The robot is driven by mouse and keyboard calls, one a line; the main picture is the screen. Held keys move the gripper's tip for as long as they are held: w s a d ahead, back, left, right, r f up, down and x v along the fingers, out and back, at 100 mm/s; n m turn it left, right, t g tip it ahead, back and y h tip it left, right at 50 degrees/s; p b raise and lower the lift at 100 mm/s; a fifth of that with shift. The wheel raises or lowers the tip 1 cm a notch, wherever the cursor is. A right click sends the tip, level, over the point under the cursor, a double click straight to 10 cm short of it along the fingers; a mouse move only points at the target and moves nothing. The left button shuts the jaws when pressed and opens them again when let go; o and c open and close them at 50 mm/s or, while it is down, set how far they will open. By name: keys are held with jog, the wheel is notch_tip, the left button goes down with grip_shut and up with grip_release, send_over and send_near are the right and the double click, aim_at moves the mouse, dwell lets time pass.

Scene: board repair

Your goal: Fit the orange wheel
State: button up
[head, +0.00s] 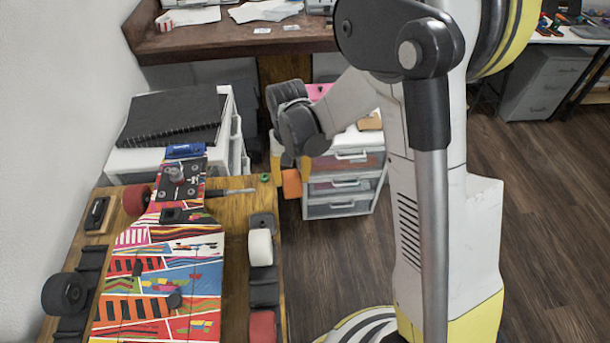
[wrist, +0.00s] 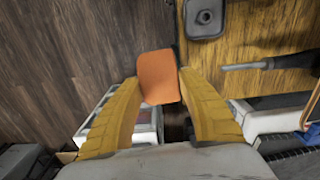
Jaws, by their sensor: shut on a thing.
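My gripper (wrist: 159,92) is shut on the orange wheel (wrist: 158,77), which sits between its two yellow fingers. In the head view the orange wheel (head: 292,184) hangs below the fingers, just right of the wooden bench's edge. The skateboard (head: 160,262) lies on the bench with its colourful patterned side up. Its far truck (head: 178,178) carries a dark red wheel (head: 136,200) on the left. A grey rod with a dark base (head: 235,191) points right from beside the truck; I cannot tell whether it is an axle or a tool.
A white wheel (head: 260,247) and a red wheel (head: 262,326) sit in dark holders along the bench's right side. A black wheel (head: 63,293) is at the left. A small green nut (head: 265,177) lies near the far right corner. A drawer unit (head: 342,186) stands behind my gripper.

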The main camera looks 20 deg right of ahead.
jog(key=shift+m, duration=0.4)
jog(key=shift+w+a+f+b, duration=0.15)
jog(key=shift+w+a+f, duration=0.2)
jog(key=shift+a, duration=0.55)
jog(key=shift+w+a+f+b, duration=0.1)
jog(key=shift+w+a+f, duration=0.1)
jog(key=shift+a+f, duration=0.5)
jog(key=shift+w+a+f+b, duration=0.2)
jog(key=shift+w+a, duration=0.1)
jog(key=shift+a, duration=0.75)
jog(key=shift+a, duration=0.1)
jog(key=shift+w+a, duration=0.1)
jog(key=shift+a, duration=0.4)
jog(key=shift+b, duration=0.45)
jog(key=shift+a, duration=0.15)
jog(key=shift+w+a, duration=0.2)
jog(key=shift+a, duration=0.6)
jog(key=shift+w+a, duration=0.15)
jog(key=shift+a, duration=0.6)
jog(key=shift+a+b, duration=0.15)
jog(key=shift+b, duration=0.25)
